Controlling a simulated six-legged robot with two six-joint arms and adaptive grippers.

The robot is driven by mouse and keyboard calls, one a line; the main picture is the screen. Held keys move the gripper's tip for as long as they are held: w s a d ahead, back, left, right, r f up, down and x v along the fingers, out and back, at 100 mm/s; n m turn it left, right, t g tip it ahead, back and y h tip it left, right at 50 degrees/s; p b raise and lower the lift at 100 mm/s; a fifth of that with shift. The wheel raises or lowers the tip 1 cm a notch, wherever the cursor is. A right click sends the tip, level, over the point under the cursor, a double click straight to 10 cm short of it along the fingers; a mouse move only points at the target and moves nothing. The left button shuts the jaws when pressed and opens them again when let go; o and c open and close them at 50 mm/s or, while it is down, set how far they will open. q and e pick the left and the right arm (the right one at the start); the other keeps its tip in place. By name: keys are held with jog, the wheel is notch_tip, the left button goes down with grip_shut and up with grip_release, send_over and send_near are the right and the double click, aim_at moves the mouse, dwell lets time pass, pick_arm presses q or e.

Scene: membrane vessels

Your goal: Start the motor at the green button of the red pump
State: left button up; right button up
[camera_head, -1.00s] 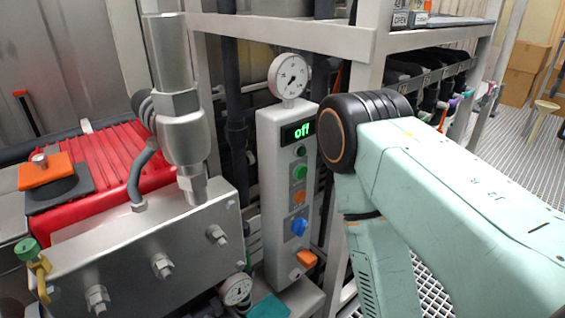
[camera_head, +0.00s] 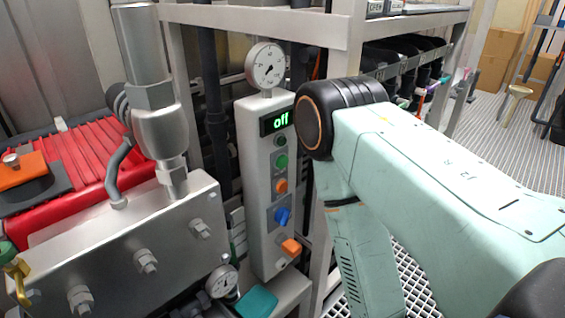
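The red pump (camera_head: 95,158) with its ribbed red top stands at the left, behind a grey metal block (camera_head: 120,250). A narrow grey control panel (camera_head: 256,190) stands upright in the middle. Its display (camera_head: 277,121) reads "off" in green. Below it are a small dark green button (camera_head: 281,141), a brighter green button (camera_head: 281,161), an orange button (camera_head: 280,186), a blue knob (camera_head: 282,215) and an orange switch (camera_head: 291,247). My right arm, pale green, reaches in from the right, with its elbow beside the panel. Neither gripper is in view.
A round gauge (camera_head: 266,65) sits on top of the panel and another (camera_head: 222,281) is below left of it. A metal pipe fitting (camera_head: 158,120) rises from the block. A grey rack frame (camera_head: 345,60) stands behind my arm. Boxes (camera_head: 500,55) stand at the far right.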

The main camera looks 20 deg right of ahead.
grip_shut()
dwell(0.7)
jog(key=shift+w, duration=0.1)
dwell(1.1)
